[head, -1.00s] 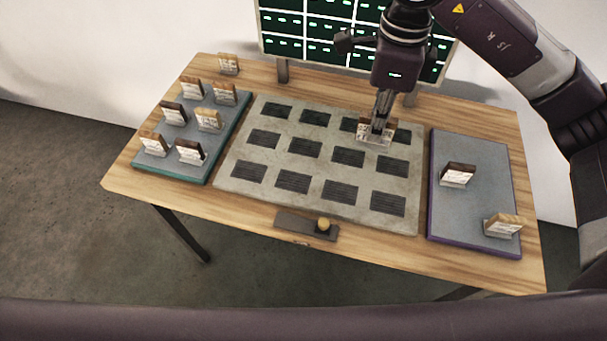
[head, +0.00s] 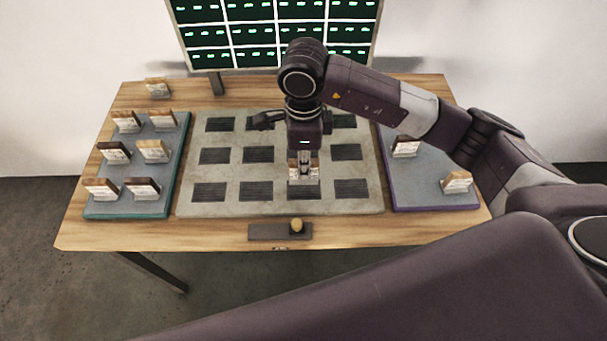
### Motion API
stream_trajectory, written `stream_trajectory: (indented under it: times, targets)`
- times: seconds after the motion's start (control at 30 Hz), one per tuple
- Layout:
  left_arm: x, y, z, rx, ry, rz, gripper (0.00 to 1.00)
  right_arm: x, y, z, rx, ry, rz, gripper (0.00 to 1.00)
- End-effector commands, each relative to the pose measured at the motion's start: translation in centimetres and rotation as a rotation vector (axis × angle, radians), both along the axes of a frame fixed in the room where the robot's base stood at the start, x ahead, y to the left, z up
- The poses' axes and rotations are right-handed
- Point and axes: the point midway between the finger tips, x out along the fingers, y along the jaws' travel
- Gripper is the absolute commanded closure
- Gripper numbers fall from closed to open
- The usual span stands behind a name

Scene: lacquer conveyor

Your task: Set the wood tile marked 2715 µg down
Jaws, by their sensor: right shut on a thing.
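My right gripper (head: 304,166) points down over the grey board (head: 235,209) and is shut on a wood tile (head: 293,172). The tile is light wood with a pale face, and the fingers cover its middle. Its marking is too small to read. It is at the third column, just behind or over the dark ribbed front-row pad (head: 304,192). I cannot tell whether it touches the board. My left gripper is not in view.
A teal-edged tray (head: 128,211) at left holds several tiles; a lone tile (head: 157,88) stands behind it. A purple-edged tray (head: 425,200) at right holds two tiles (head: 406,147) (head: 456,181). A small block with a knob (head: 280,231) lies in front. A display (head: 270,35) stands behind.

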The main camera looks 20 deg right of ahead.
Motion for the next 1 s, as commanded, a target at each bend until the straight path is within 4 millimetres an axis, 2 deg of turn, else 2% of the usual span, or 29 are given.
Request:
stream_trajectory:
  times: [0.27, 0.5, 0.9, 0.93, 1.0]
  targets:
    - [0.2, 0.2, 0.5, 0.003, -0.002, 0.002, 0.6, 0.0, 0.0, -2.2, 0.001, 0.002, -0.001, 1.0]
    - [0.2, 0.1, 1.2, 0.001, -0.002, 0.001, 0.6, 0.0, 0.0, -5.4, 0.001, 0.001, -0.001, 1.0]
    - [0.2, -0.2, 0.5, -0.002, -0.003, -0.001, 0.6, 0.1, 0.0, -6.1, 0.0, -0.002, 0.0, 1.0]
    - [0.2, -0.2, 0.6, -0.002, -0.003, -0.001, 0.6, 0.0, 0.0, -6.0, 0.0, -0.001, 0.0, 0.87]
    - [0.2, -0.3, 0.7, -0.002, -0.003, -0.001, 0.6, 0.0, 0.0, -6.0, 0.0, 0.0, 0.0, 0.79]
